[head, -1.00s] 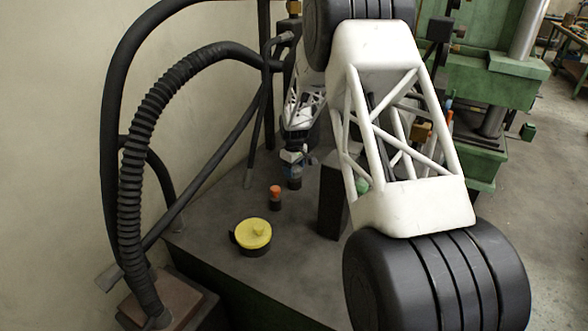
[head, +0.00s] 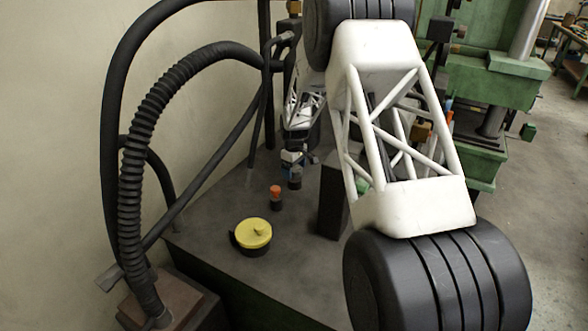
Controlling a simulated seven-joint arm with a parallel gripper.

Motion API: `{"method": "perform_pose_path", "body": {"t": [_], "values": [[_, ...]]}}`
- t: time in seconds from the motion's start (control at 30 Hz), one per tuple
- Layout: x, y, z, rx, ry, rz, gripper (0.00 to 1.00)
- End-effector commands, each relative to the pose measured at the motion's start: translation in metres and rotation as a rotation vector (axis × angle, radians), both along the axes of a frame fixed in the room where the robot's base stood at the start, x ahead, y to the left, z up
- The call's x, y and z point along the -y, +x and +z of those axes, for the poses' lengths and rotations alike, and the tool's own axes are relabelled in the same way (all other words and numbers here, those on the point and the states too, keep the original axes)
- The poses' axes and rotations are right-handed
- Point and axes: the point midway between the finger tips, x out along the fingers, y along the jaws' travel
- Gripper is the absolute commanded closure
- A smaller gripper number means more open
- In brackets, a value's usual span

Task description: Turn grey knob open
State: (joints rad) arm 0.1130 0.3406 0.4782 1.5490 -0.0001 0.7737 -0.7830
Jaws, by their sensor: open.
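A small grey knob (head: 295,181) on a dark base stands on the dark machine top, behind the red knob. My gripper (head: 298,163) is at the far end of my arm, just above and beside the grey knob in the picture. Its jaws are open, small and partly hidden by its own body. I cannot tell whether they touch the knob or stand around it.
A red-orange knob (head: 275,196) and a yellow round knob (head: 254,234) on a dark base stand nearer on the machine top (head: 285,275). A dark upright block (head: 331,200) is right of the knobs. Black hoses (head: 133,170) run along the left wall.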

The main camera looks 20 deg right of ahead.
Motion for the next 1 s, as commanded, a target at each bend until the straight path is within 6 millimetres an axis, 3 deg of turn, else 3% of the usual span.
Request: {"method": "perform_pose_path", "body": {"t": [0.27, 0.8, 1.0], "values": [[0.0, 0.0, 0.007, 0.001, 0.0, 0.0, 0.11], [0.0, 0.0, 0.068, 0.001, 0.0, 0.0, 0.11], [0.0, 0.0, 0.077, 0.0, 0.0, 0.0, 0.11]]}}
